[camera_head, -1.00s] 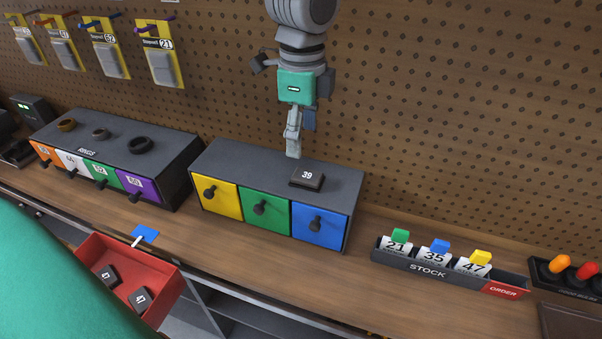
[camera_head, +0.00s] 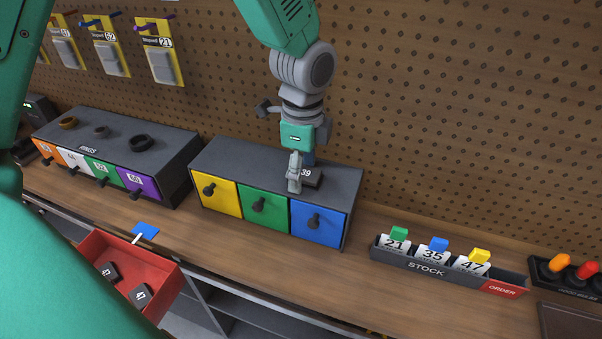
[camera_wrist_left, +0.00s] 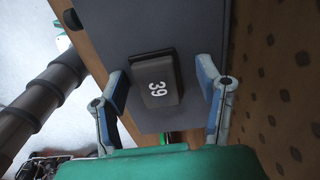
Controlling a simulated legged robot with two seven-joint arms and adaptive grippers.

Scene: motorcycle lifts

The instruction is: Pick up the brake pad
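The brake pad (camera_head: 312,177), a small dark block marked 39, lies on top of the grey drawer box (camera_head: 233,160) with yellow, green and blue drawers. My left gripper (camera_head: 298,182) is down at the pad in the head view and hides part of it. In the left wrist view the pad (camera_wrist_left: 157,82) lies between the two spread blue-padded fingers of my left gripper (camera_wrist_left: 165,85), with a gap on each side. My right gripper is not in view.
A rings box (camera_head: 118,150) stands to the left. A red bin (camera_head: 150,262) with two dark blocks marked 47 is at the lower left. A stock tray (camera_head: 420,267) with numbered cards stands to the right. A pegboard (camera_head: 440,100) rises behind.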

